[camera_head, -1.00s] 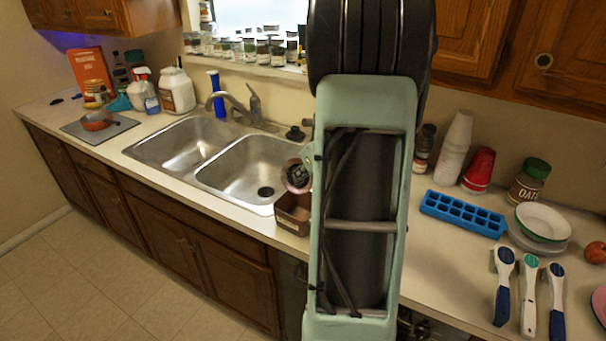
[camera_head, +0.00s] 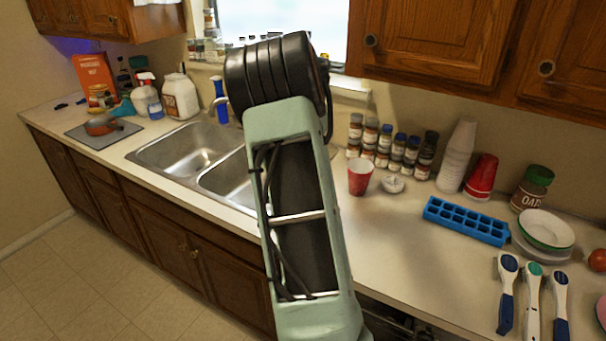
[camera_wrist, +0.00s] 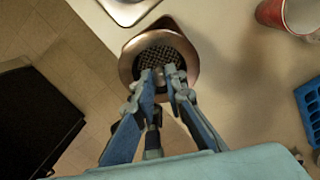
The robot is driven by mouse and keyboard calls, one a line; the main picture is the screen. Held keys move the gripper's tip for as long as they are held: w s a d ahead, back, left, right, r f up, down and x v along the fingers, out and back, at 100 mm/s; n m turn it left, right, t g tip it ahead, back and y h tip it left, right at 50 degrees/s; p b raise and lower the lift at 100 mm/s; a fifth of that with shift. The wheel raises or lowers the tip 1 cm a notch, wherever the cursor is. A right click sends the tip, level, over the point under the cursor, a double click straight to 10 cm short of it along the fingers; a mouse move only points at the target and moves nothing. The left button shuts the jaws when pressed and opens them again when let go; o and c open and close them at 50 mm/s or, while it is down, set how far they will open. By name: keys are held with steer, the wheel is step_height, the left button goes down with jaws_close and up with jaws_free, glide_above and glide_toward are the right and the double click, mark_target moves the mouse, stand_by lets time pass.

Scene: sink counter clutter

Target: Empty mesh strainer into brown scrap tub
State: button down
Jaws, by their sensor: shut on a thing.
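The mesh strainer (camera_wrist: 186,56), a round metal rim around dark mesh, shows at the top middle of the wrist view. My gripper (camera_wrist: 164,78) is shut on it at its near side. A brown corner (camera_wrist: 166,22), likely the scrap tub, shows just past the strainer's far rim. The strainer covers most of it, and it seems to lie beneath. I cannot tell the strainer's tilt or whether anything is left in it. In the head view my arm hides the strainer, the tub and my gripper.
The double sink (camera_head: 183,152) lies left of my arm. A red cup (camera_head: 360,177), a small white dish (camera_head: 392,184) and several spice jars (camera_head: 385,146) stand to the right. A blue ice tray (camera_head: 465,221) lies farther right. Bare counter (camera_head: 400,240) lies in front of them.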

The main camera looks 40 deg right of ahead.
steer(key=shift+w+d+r+g, duration=0.1)
steer(key=shift+w+r+g, duration=0.1)
steer(key=shift+r+g, duration=0.4)
steer(key=shift+w+r+g, duration=0.15)
steer(key=shift+r+g, duration=0.35)
steer(key=shift+g, duration=0.2)
steer(key=shift+r, duration=0.1)
